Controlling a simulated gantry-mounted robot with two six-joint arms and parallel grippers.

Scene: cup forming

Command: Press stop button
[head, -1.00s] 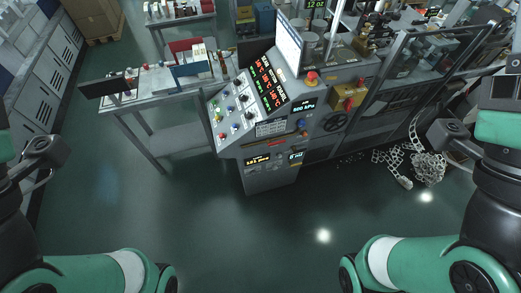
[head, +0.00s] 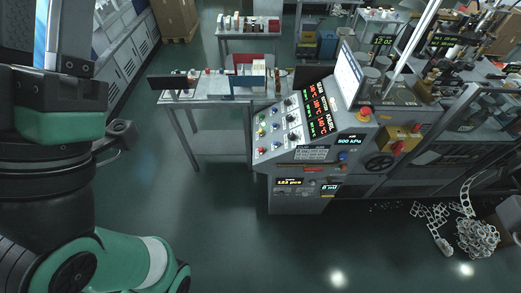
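The machine's grey control console (head: 285,168) stands right of centre in the head view. A red mushroom button (head: 364,113) sits at its upper right. A yellow box (head: 404,140) with a red button (head: 398,147) is further right. A small red button (head: 262,150) is at the lower left of the sloped panel, among several coloured buttons and knobs. Labels are too small to read, so I cannot tell which is marked stop. My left arm fills the left side, apart from the console; its gripper fingers do not show. My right arm and gripper are out of view.
A side table (head: 205,100) with small items adjoins the console on the left. A black handwheel (head: 379,163) is on the machine's front. A heap of white chain-like scrap (head: 478,238) lies on the floor at the right. The green floor (head: 225,225) before the console is clear.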

